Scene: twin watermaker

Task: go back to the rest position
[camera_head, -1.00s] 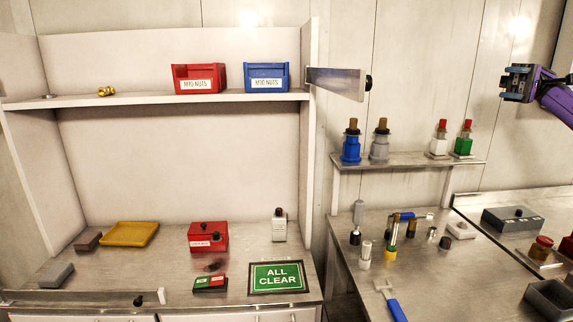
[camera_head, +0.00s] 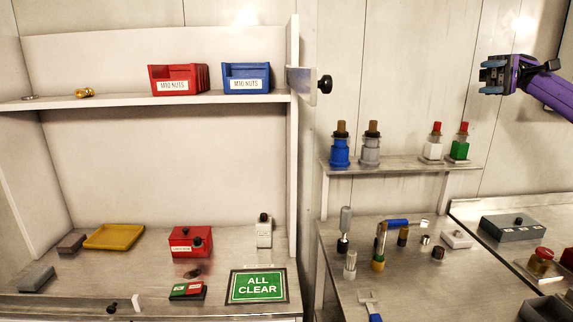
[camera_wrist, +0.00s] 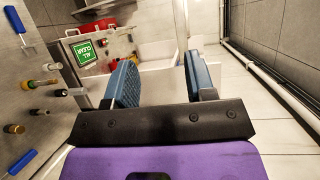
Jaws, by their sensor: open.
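My gripper (camera_head: 484,77) is at the upper right in the head view, at the end of my purple arm. It is raised in front of the wall, above and to the right of the small shelf. In the wrist view my gripper (camera_wrist: 160,82) shows its two blue-grey fingers wide apart. Nothing is between them.
A small shelf (camera_head: 395,164) holds several bottles. Tools and small parts lie on the bench (camera_head: 340,260) below. The left cupboard holds a red bin (camera_head: 174,84), a blue bin (camera_head: 246,77) and an ALL CLEAR sign (camera_head: 257,287). Air around my gripper looks free.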

